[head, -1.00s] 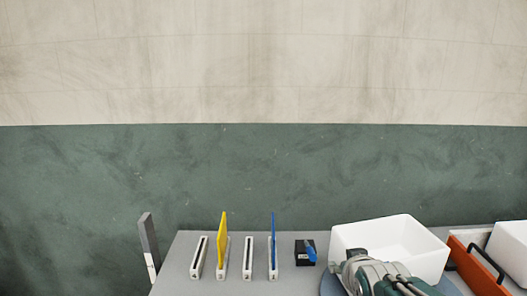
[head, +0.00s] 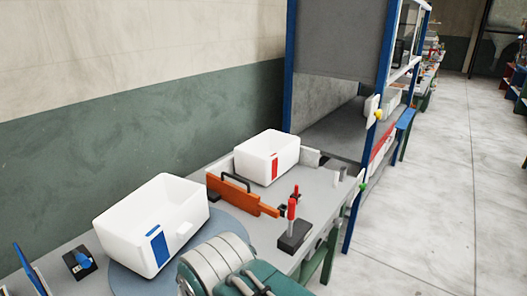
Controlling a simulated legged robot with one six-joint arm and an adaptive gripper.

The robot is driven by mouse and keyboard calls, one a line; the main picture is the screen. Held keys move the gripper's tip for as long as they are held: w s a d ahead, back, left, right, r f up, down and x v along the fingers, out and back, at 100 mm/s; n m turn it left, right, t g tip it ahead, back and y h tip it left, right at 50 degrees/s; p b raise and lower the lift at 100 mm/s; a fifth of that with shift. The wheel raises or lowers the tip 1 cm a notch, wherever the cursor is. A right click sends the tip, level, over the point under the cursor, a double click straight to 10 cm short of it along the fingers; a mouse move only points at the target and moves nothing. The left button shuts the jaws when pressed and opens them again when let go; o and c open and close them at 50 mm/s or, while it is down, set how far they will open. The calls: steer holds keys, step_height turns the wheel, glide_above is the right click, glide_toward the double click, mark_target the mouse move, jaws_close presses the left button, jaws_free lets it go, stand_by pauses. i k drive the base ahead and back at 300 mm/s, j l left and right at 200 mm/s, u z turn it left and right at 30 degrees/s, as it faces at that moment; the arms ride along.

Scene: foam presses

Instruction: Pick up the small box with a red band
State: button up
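A white open-topped box (head: 254,157) with a red vertical band (head: 275,167) on its front stands on the grey bench, right of centre in the head view. It is upright, behind an orange block with a dark handle. Only part of my arm, grey and green, shows at the bottom centre, in front of the bench. My gripper's fingers are not in view, so I cannot see whether they hold anything.
A larger-looking white box (head: 130,222) with a blue band stands nearer, on a round blue-grey disc (head: 234,224). The orange block (head: 236,197) and a red-handled lever on a dark base (head: 295,235) stand nearby. Blue-framed shelving (head: 290,75) rises behind; clear floor (head: 430,190) lies right.

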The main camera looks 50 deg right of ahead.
mark_target(262, 159)
steer(key=l+z, duration=0.25)
steer(key=z, duration=0.15)
steer(key=l+z, duration=0.25)
steer(key=z, duration=0.2)
steer(key=i+l+z, duration=0.1)
steer(key=l+z, duration=0.15)
steer(key=z, duration=0.15)
steer(key=l+u, duration=0.45)
steer(key=l, duration=1.1)
steer(key=i+l+u, duration=0.25)
steer(key=l, duration=0.15)
steer(key=l+u, duration=0.2)
steer(key=l, duration=0.2)
steer(key=i+l+u, duration=0.25)
steer(key=l, duration=0.2)
steer(key=l+u, duration=0.25)
steer(key=l, duration=0.2)
steer(key=i+l+u, duration=0.25)
steer(key=i+l, duration=0.15)
steer(key=i+l+u, duration=0.25)
steer(key=l, duration=0.35)
steer(key=i, duration=0.05)
